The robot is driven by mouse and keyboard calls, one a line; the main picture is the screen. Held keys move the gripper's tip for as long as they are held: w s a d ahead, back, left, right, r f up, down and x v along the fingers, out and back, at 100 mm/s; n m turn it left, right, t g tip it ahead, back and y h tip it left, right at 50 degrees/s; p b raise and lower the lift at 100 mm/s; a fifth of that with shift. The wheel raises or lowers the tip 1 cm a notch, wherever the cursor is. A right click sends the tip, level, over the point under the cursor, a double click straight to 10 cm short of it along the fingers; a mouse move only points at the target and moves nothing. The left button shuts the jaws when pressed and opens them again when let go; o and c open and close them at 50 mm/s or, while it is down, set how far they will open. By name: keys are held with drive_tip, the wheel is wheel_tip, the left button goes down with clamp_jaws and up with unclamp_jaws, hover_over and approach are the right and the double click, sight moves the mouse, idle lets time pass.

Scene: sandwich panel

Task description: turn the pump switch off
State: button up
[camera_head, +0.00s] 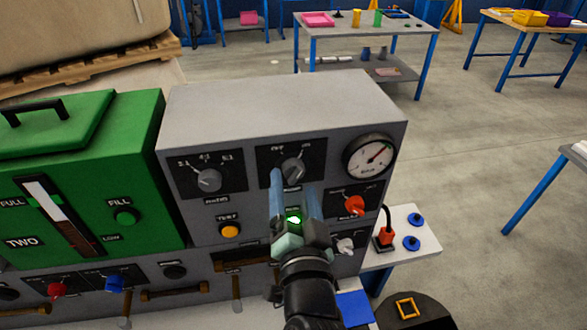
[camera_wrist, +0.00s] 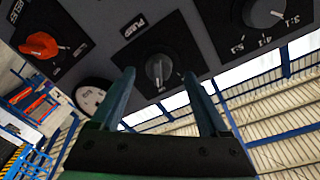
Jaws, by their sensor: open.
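The pump switch is a grey rotary knob (camera_head: 293,170) on a black plate in the upper middle of the grey panel (camera_head: 270,105). Its pointer seems to lean up and right, towards the right-hand mark. The knob also shows in the wrist view (camera_wrist: 159,69), under a PUMP label, with the panel upside down. My gripper (camera_head: 293,188) is open in front of the panel. In the wrist view its fingertips (camera_wrist: 158,74) appear on either side of the knob. I cannot tell whether they touch it. My fingers partly hide the pump plate's lower part in the head view.
A ratio knob (camera_head: 209,180) is to the left, a red-orange knob (camera_head: 355,205) to the right, below a round gauge (camera_head: 369,157). A yellow-orange test button (camera_head: 230,231) sits lower left. A green unit (camera_head: 85,180) stands at left. Open floor lies right.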

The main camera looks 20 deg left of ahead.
sight(294, 172)
drive_tip(key=shift+p+x, duration=0.3)
drive_tip(key=shift+x, duration=1.15)
drive_tip(key=shift+f, duration=0.1)
clamp_jaws()
